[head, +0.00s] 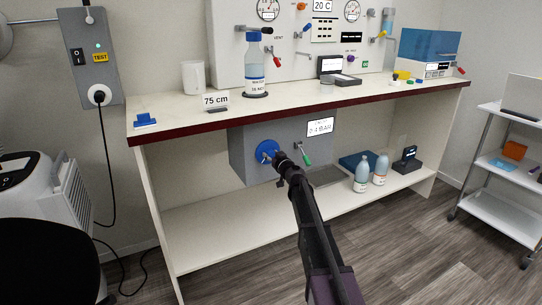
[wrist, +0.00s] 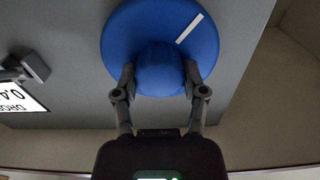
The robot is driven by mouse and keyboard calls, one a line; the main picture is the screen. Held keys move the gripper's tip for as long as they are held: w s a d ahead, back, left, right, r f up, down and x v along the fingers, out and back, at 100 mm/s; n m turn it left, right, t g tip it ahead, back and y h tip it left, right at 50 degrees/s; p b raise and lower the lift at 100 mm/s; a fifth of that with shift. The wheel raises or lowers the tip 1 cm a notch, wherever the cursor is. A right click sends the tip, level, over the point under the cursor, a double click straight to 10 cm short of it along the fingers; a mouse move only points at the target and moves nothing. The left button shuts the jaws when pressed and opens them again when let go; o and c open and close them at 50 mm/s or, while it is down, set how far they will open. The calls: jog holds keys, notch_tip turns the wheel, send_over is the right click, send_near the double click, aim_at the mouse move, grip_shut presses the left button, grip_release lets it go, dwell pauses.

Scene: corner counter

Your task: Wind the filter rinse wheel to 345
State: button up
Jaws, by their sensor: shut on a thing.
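The blue wheel (head: 265,148) is on the front of a grey box (head: 245,140) under the counter. In the wrist view the wheel (wrist: 122,40) is a round blue disc with a raised hub (wrist: 160,66) and a white mark line (wrist: 189,28) at upper right. My gripper (head: 278,159) reaches the wheel from the front. In the wrist view its two fingers (wrist: 160,82) are shut on the hub, one on each side. No degree scale or number for the wheel can be read. My gripper hides part of the wheel in the head view.
Right of the wheel are a white label (head: 320,127) and a green-handled valve (head: 306,156). Two bottles (head: 361,175) and a dark device (head: 407,160) stand on the lower shelf. The counter edge (head: 300,110) overhangs above. The shelf's left part is clear.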

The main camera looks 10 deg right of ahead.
jog(key=shift+m, duration=0.6)
jog(key=m, duration=0.4)
jog(key=shift+w, duration=0.1)
jog(key=m, duration=0.5)
jog(key=shift+m, duration=0.4)
jog(key=m, duration=0.5)
jog(key=shift+d+f+m, duration=0.1)
jog(key=shift+m, duration=0.2)
jog(key=m, duration=0.5)
jog(key=shift+f, duration=0.1)
jog(key=o, duration=1.1)
jog(key=shift+o, duration=0.2)
